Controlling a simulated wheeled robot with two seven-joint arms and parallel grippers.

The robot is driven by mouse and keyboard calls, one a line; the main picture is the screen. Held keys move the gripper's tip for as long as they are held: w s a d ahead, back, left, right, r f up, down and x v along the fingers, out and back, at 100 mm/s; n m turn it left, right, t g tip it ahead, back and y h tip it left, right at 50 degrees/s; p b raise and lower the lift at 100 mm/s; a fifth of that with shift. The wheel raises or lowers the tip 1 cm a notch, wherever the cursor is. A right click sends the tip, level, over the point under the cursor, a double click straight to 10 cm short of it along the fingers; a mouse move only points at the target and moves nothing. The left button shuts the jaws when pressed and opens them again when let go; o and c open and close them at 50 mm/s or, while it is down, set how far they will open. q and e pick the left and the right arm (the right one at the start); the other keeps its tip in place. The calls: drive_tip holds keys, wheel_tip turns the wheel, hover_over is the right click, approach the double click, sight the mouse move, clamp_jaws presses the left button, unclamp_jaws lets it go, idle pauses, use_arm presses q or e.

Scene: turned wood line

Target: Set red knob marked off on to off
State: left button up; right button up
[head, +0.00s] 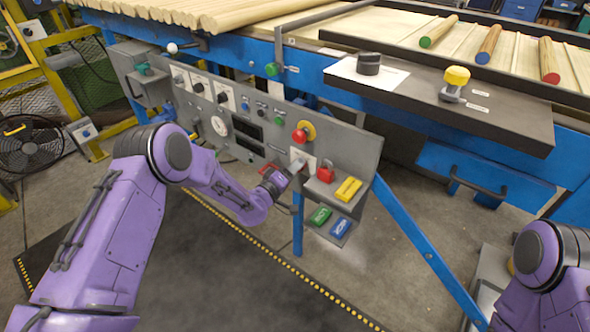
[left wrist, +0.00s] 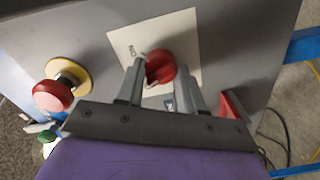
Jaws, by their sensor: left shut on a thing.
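The red knob (left wrist: 160,66) sits on a square white plate (left wrist: 181,27) on the grey control panel (head: 345,142). In the left wrist view my left gripper (left wrist: 162,72) has one finger on each side of the knob and is shut on it. Small dark lettering shows on the plate beside the left finger, and a small dark label lies between the fingers; I cannot read either for sure. In the head view my left gripper (head: 295,168) reaches the plate (head: 302,153) and mostly hides the knob. My right gripper is out of view; only part of my right arm shows.
A red mushroom button on a yellow collar (head: 304,131) is close above the plate; it also shows in the left wrist view (left wrist: 53,95). A red padlock-like part (head: 325,172) and a yellow block (head: 348,189) are to the right. A blue leg (head: 425,245) slants below.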

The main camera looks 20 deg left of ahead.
use_arm(q)
drive_tip(key=shift+f+n, duration=0.15)
drive_tip(key=shift+n, duration=1.65)
drive_tip(key=o, duration=1)
drive_tip(key=shift+o, duration=0.2)
drive_tip(key=v, duration=1)
drive_tip(key=shift+s, duration=0.25)
drive_tip(key=shift+a, duration=0.1)
